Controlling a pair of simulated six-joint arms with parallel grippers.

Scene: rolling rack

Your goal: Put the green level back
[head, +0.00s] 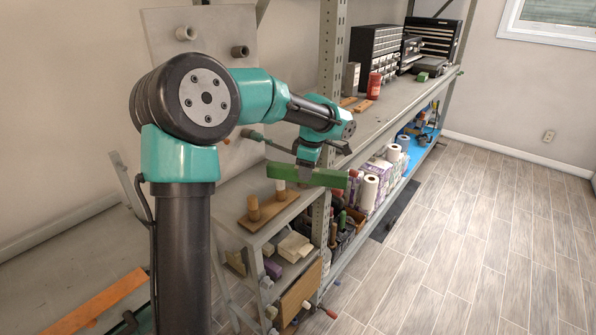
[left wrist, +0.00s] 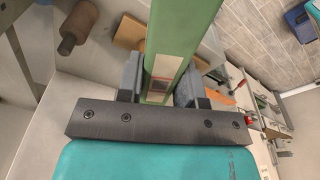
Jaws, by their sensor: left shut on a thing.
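The green level (head: 326,178) is a long green bar in my left gripper (head: 305,168). It is held roughly level in the air, above and behind the small cart's top in the head view. In the left wrist view the green level (left wrist: 185,35) runs away from the camera between the two dark fingers of my left gripper (left wrist: 160,85), with a small window near the grip. The fingers are shut on it. My right gripper is not in view.
A long grey shelf (head: 395,118) carries a red bottle (head: 374,86), a drawer cabinet (head: 375,55) and a small green item (head: 422,77). A rack post (head: 331,60) stands close by. Floor at right is clear.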

